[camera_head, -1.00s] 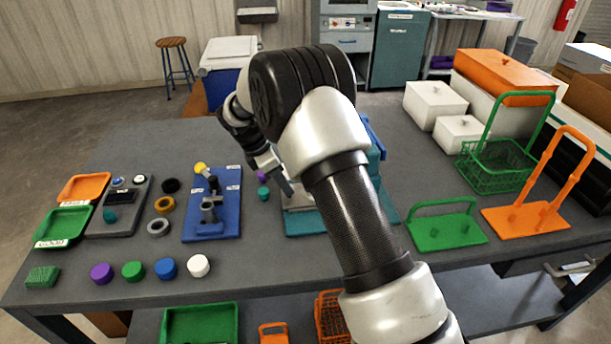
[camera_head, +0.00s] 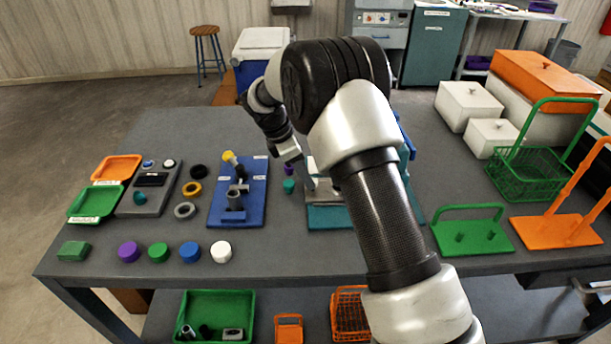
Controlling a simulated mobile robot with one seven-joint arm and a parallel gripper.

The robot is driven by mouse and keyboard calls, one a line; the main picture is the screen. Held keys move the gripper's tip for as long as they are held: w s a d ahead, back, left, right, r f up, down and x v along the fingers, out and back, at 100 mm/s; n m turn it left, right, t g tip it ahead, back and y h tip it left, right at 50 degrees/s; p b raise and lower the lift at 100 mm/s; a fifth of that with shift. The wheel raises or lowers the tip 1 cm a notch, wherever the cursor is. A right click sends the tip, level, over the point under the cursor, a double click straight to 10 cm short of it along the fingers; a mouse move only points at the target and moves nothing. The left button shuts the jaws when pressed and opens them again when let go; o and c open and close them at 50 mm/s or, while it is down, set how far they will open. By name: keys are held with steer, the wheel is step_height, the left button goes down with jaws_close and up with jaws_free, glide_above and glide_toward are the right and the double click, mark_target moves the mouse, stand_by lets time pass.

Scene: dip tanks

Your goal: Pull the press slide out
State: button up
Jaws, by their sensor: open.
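A device on a teal base (camera_head: 328,216) with a light metal part (camera_head: 322,190) stands near the middle of the table, largely hidden behind my arm. I cannot make out clearly which part is the press slide. A blue fixture (camera_head: 257,208) with a grey clamp-like part and a yellow knob stands to its left. My gripper (camera_head: 291,155) is open and empty, up and to the left of the teal-based device. It appears apart from the metal part; its fingertips are small and hard to make out.
Left are coloured caps, rings, a grey panel (camera_head: 140,206), a green tray (camera_head: 95,203) and an orange tray (camera_head: 117,168). Right are a green rack (camera_head: 470,234), an orange rack (camera_head: 555,230), a green basket (camera_head: 530,177) and white boxes. The table's back left is clear.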

steer(key=p+v, duration=0.1)
steer(key=v, duration=1.5)
steer(key=shift+a, duration=0.1)
steer(key=s+d+r+m+t+y+p, duration=0.2)
steer(key=s+d+r+m+y+p, duration=0.15)
steer(key=s+d+r+m, duration=0.9)
steer(key=s+d+r+m+t+p, duration=0.1)
steer(key=s+m, duration=0.3)
steer(key=s, duration=0.6)
steer(key=s+d+r+m+t+p, duration=0.1)
steer(key=s+d+m, duration=0.3)
steer(key=s, duration=0.6)
steer(key=shift+r+y+p, duration=0.35)
steer(key=shift+p, duration=0.3)
steer(key=shift+m, duration=0.25)
